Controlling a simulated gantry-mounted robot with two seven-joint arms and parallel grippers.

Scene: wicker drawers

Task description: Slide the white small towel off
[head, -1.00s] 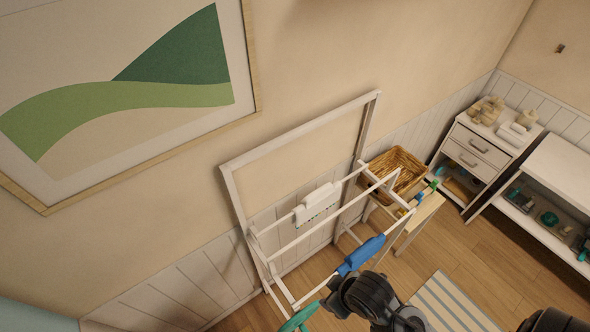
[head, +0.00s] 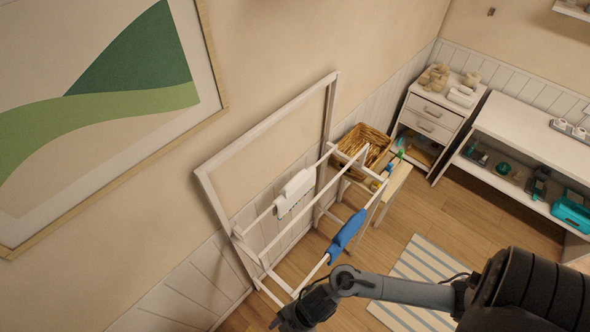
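The small white towel (head: 296,190) hangs folded over the rear bar of the white drying rack (head: 206,190). A blue cloth (head: 346,236) hangs on the rack's front bar. My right gripper (head: 283,326) is at the bottom edge, by the near end of the rack and well apart from the white towel. Its fingers are dark and partly cut off, so I cannot tell whether they are open or shut. My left gripper is not in view.
A wicker basket (head: 364,150) sits beyond the rack, on a small wooden stand. A white drawer cabinet (head: 432,118) and a white shelf unit (head: 535,140) stand to the right. A striped rug (head: 420,275) lies on the floor. A framed picture (head: 110,110) hangs on the wall.

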